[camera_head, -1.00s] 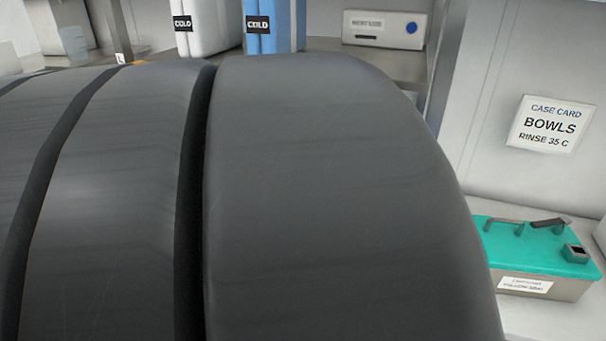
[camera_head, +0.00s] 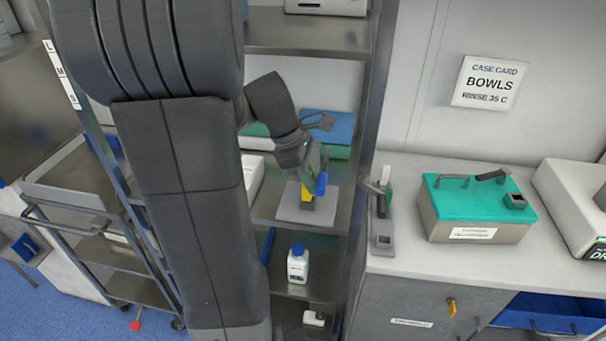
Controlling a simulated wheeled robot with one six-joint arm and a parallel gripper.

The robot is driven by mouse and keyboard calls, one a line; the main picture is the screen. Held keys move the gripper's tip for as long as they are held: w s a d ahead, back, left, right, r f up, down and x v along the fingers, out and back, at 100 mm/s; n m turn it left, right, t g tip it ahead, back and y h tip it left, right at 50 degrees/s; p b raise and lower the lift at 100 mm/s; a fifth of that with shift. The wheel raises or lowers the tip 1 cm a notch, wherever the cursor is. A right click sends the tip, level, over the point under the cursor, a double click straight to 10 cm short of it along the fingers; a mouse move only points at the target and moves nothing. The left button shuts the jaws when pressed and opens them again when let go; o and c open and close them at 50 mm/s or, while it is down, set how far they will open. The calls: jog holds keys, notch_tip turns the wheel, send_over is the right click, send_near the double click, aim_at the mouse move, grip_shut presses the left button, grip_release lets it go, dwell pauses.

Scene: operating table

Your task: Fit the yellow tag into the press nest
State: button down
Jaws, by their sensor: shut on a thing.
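My gripper (camera_head: 314,182) is in the shelf unit, pointing down, shut on a small yellow piece that I take to be the yellow tag (camera_head: 306,196). The tag is just above or touching a pale plate (camera_head: 293,214) on the shelf; I cannot tell which. The fingers hide part of the tag. A small upright grey device with a lever, perhaps the press (camera_head: 383,207), stands on the counter's left edge, right of my gripper. Its low square block (camera_head: 382,242) may be the nest.
A shelf post (camera_head: 364,150) stands between my gripper and the counter (camera_head: 405,175). A green-lidded case (camera_head: 475,208) sits on the counter, with a white machine (camera_head: 580,205) at right. A white bottle (camera_head: 297,265) stands on a lower shelf. A blue-topped stack (camera_head: 328,128) is behind my gripper.

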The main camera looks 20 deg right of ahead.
jog(key=shift+w+d+f, duration=0.25)
jog(key=shift+w+d, duration=0.2)
jog(key=shift+w, duration=0.2)
jog(key=shift+f, duration=1.5)
jog(key=shift+f, duration=0.2)
jog(key=c, duration=1.4)
grip_release()
jog(key=shift+c, duration=0.2)
